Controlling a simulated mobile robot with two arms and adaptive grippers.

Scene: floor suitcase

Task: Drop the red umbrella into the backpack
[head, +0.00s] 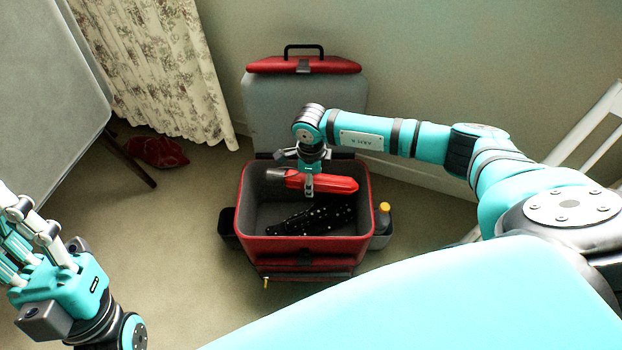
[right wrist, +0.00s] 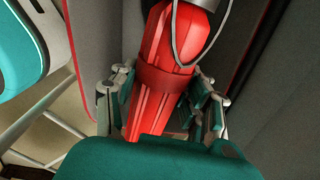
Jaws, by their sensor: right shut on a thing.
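The red umbrella (head: 330,183) lies level in my right gripper (head: 309,184), over the opening of the backpack. The right wrist view shows the gripper's fingers (right wrist: 165,100) on both sides of the red folded umbrella (right wrist: 170,75), with its strap band and a grey cord loop. The backpack (head: 243,205) is a red and grey case standing open on the floor, its lid (head: 262,100) raised against the wall. A black item with white dots (head: 318,219) lies inside it. My left gripper (head: 35,245) is at the left edge, away from the backpack; its fingers look spread apart.
A bottle with a yellow cap (head: 382,217) sits in the backpack's right side pocket. A red item (head: 157,151) lies on the floor by the patterned curtain (head: 150,65). A grey panel (head: 45,90) stands at left, and a white chair (head: 590,130) at right.

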